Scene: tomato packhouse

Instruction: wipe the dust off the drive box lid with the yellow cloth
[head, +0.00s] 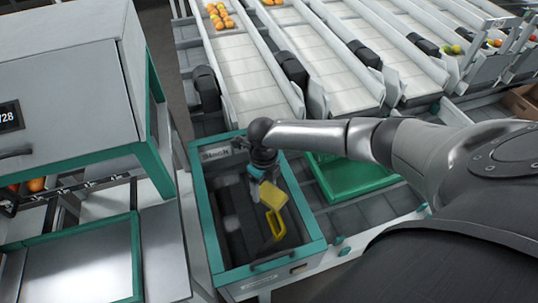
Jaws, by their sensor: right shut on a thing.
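The drive box (206,215) has a teal rim around a dark lid panel (232,250) with a dark handle at its front edge. My right gripper (258,180) reaches in from the right above the rear part of the lid, pointing down. It is shut on the yellow cloth (272,196), a small folded pad. I cannot tell whether the cloth touches the lid. A yellow loop-shaped thing (275,226) shows just in front of the cloth, on or beneath the panel. Dust is not clear at this size. My left gripper is out of view.
A green tray (345,178) lies right of the box. Pale sorting lanes (255,75) with orange tomatoes (220,15) run behind it. A grey machine cabinet (70,90) with a display stands close on the left. My right arm spans the right side.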

